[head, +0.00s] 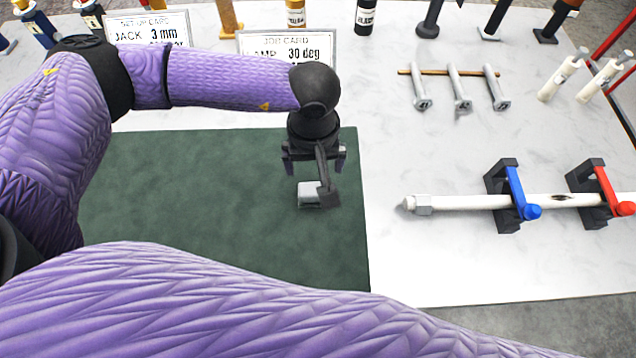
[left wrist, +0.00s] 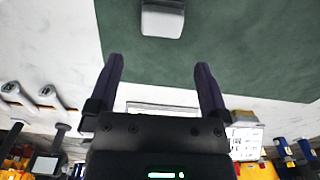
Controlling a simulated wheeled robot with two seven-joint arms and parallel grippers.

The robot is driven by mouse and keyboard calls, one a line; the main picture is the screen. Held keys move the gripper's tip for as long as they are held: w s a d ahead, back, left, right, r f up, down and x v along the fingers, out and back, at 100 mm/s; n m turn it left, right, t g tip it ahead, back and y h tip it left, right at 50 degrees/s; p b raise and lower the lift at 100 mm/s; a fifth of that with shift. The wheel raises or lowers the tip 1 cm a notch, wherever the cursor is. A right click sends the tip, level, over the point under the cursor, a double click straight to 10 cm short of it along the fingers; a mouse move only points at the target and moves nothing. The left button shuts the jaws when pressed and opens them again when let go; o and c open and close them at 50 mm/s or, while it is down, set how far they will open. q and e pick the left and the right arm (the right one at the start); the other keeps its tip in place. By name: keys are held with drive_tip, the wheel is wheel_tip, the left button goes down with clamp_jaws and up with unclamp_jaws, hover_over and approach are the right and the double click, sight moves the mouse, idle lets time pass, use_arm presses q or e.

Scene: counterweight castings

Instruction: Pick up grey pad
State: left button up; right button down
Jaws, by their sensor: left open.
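The grey pad (head: 309,195) is a small pale block with a dark lower edge on the green mat (head: 200,190), near the mat's right side. My left gripper (head: 314,166) points down above or just behind it, and a dark part of my wrist covers some of the pad's right side. In the left wrist view the pad (left wrist: 162,20) lies beyond the fingertips, at the top edge. The left gripper (left wrist: 160,64) is open there, with nothing between its fingers. My right gripper does not show.
Right of the mat, a white rod (head: 455,202) rests in black holders with blue and red clamps (head: 608,190). Grey bolts (head: 458,90) lie behind it by a wooden strip. Two cards (head: 287,47) and several bottles stand along the back. Most of the mat is clear.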

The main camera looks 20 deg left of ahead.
sight(313, 188)
use_arm(q)
drive_tip(key=f, duration=0.5)
drive_tip(key=f+b, duration=0.1)
drive_tip(key=f, duration=0.4)
drive_tip(key=shift+a, duration=0.2)
drive_tip(key=shift+r, duration=0.1)
drive_tip(key=c, duration=1)
wheel_tip(313, 188, up, 10)
drive_tip(key=shift+r+p, duration=0.1)
drive_tip(key=shift+p, duration=0.75)
drive_tip(key=shift+c, duration=0.2)
